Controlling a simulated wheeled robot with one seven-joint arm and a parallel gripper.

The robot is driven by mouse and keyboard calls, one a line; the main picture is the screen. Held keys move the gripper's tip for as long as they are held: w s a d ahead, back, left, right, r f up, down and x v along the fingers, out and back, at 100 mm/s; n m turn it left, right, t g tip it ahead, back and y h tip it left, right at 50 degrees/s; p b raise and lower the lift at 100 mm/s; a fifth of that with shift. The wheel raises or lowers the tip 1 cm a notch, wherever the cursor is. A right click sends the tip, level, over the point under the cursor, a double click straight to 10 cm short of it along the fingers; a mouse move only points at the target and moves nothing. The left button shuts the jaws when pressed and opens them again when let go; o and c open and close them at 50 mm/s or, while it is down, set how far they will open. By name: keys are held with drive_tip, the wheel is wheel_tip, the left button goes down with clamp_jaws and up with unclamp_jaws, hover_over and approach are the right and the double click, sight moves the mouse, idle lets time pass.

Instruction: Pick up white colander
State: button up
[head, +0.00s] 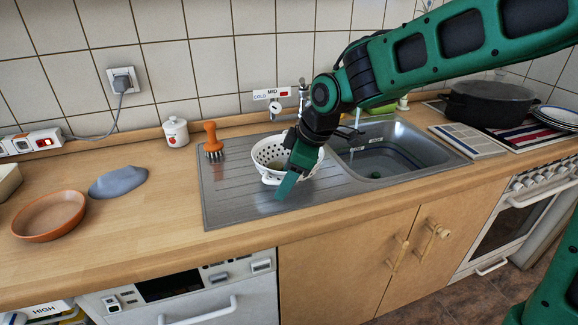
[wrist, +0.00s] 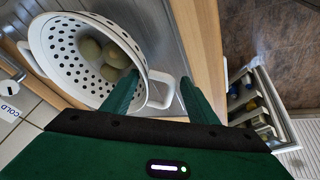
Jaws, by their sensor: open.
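The white colander (head: 268,152) stands on the metal drainboard left of the sink. In the wrist view the colander (wrist: 62,70) has round holes, and several pale round items (wrist: 105,52) lie inside it. Its near handle (wrist: 165,88) sits between the two fingers of my gripper (wrist: 160,92). One finger reaches over the colander's inside and the other is outside the rim. My gripper (head: 290,183) is open at the colander's front side in the head view and hides part of it. I cannot tell whether a finger touches the handle.
An orange-topped brush (head: 211,140) stands left of the colander, and a small white jar (head: 175,132) stands behind. The sink basin (head: 385,150) is to the right.

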drive_tip(key=shift+a+f, duration=0.1)
drive_tip(key=shift+f, duration=0.15)
drive_tip(key=c, duration=1)
drive_tip(key=shift+c, duration=0.2)
drive_tip(key=shift+r, duration=0.15)
drive_tip(key=shift+c, duration=0.2)
drive_tip(key=shift+r, duration=0.25)
drive_tip(key=shift+c, duration=1.2)
wheel_tip(320, 180, up, 4)
drive_tip(key=shift+a+f, duration=0.15)
clamp_jaws()
drive_tip(key=s+a+r, duration=0.6)
drive_tip(key=s+a, duration=0.1)
drive_tip(key=a, duration=0.2)
drive_tip(key=shift+r, duration=0.3)
